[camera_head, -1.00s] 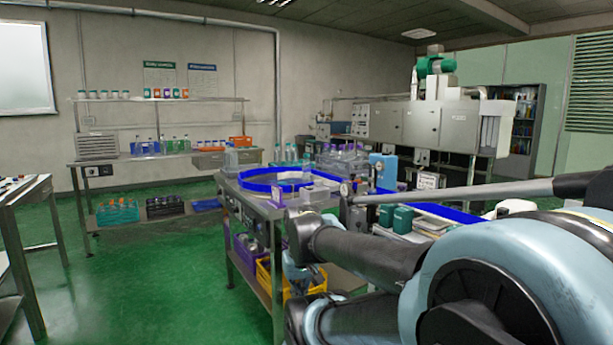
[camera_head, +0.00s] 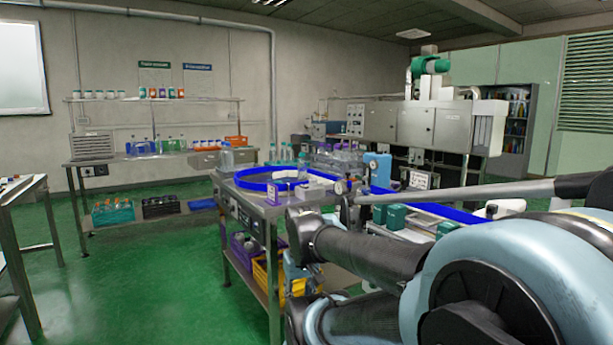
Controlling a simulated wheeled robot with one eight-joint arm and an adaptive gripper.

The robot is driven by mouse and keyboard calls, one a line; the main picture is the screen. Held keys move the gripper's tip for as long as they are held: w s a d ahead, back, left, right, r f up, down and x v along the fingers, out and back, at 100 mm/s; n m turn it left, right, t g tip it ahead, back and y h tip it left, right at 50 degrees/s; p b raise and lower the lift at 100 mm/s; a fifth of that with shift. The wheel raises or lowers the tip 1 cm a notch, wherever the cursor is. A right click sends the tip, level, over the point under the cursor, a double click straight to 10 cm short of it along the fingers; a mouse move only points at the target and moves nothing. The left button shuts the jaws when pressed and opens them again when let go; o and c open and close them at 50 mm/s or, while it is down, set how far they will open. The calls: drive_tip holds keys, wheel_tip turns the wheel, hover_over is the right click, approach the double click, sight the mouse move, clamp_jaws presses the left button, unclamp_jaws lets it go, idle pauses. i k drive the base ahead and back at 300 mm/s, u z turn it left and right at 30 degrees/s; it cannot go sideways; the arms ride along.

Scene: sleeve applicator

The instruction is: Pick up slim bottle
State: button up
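Several clear bottles with teal caps (camera_head: 287,154) stand at the back of the steel worktable. More clear bottles (camera_head: 338,158) stand in a group further right. I cannot tell which of these, if any, is the slim bottle. My arm fills the lower right of the head view and covers part of the worktable. My gripper is not visible, so its opening and its distance from the bottles cannot be told.
The steel worktable (camera_head: 262,205) carries a blue-edged ring guide (camera_head: 253,187) and a blue box (camera_head: 377,168). A purple crate (camera_head: 243,245) and a yellow crate (camera_head: 262,279) sit on its lower shelf. A bench (camera_head: 140,158) stands at the back wall. Green floor (camera_head: 150,270) is clear at left.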

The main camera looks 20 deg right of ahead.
sight(301, 163)
drive_tip(key=k, duration=1)
drive_tip(key=u, duration=0.6)
drive_tip(key=i, duration=1.25)
drive_tip(key=z, duration=0.6)
drive_tip(key=i, duration=0.75)
drive_tip(key=z, duration=0.6)
